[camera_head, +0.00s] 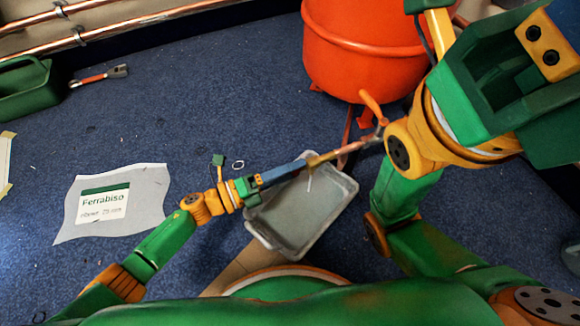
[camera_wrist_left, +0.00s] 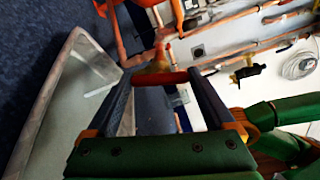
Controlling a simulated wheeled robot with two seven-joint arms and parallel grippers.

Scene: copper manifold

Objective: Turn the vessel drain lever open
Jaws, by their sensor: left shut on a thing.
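The orange vessel (camera_head: 355,55) stands at the top centre of the head view. A copper drain pipe (camera_head: 347,149) reaches from near its underside toward my left gripper. My left gripper (camera_head: 304,164) is at the pipe's brass end. In the left wrist view, its two dark fingers (camera_wrist_left: 162,77) are closed on the red drain lever (camera_wrist_left: 164,79), which lies across between the fingertips. Brass shows just behind it. A thin pale line hangs below the pipe end; I cannot tell what it is.
A grey tray (camera_head: 290,232) lies on the blue floor under the pipe end; its rim (camera_wrist_left: 48,105) shows in the wrist view. A labelled sheet (camera_head: 150,210), a red-handled tool (camera_head: 90,79) and a green bin (camera_head: 25,95) lie left. Copper pipes (camera_head: 110,22) run along the wall.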

